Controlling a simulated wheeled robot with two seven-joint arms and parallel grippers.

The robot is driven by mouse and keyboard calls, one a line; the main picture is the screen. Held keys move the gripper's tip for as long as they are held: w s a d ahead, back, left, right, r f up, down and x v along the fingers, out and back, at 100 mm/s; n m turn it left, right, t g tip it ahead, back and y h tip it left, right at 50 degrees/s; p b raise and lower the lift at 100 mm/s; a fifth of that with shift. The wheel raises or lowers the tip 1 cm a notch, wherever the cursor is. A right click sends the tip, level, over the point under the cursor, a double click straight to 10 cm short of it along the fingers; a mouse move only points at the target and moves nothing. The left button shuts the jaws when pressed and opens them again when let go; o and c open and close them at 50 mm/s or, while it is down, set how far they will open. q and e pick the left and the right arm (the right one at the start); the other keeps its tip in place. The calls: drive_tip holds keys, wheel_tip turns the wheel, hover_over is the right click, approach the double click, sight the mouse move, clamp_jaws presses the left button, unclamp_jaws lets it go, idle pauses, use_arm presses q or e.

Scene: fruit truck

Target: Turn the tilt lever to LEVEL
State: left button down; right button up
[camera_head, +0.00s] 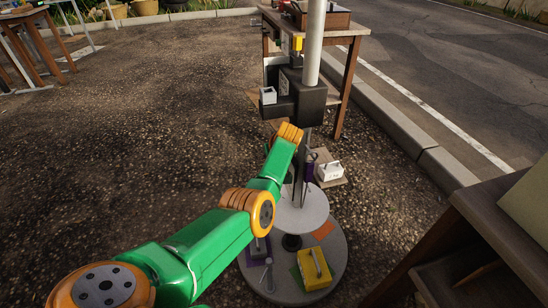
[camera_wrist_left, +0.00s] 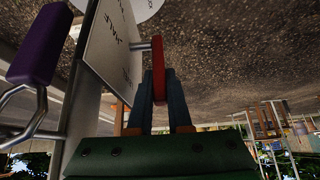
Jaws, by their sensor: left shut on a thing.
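The red tilt lever (camera_wrist_left: 158,60) stands out on a short metal shaft from a pale plate (camera_wrist_left: 112,45) with dark lettering too skewed to read. My left gripper (camera_wrist_left: 161,88) has its two dark fingers closed on either side of the red lever. In the head view, my green and orange left arm reaches from the lower left to the post; the lever and fingers are hidden there. A purple handle (camera_wrist_left: 36,45) on a bent metal rod is beside the plate, apart from my fingers; it also shows behind my arm in the head view (camera_head: 309,170). My right gripper is not in view.
A grey post (camera_head: 314,45) carries a dark box (camera_head: 308,97). Below are a round disc (camera_head: 304,212) and a wider base with a yellow block (camera_head: 313,268). A wooden table (camera_head: 347,75) stands behind. Open gravel lies left.

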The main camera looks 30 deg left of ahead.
use_arm(q)
drive_tip(key=shift+w+a+r+h, duration=0.2)
drive_tip(key=shift+h, duration=0.1)
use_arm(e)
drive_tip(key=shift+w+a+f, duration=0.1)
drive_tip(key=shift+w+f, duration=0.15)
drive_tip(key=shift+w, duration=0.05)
use_arm(q)
drive_tip(key=shift+a, duration=0.1)
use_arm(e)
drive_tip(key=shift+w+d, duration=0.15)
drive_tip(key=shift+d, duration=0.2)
use_arm(q)
drive_tip(key=c, duration=1)
unclamp_jaws()
drive_tip(key=shift+o, duration=0.8)
drive_tip(key=shift+f+g, duration=0.1)
drive_tip(key=shift+g, duration=0.2)
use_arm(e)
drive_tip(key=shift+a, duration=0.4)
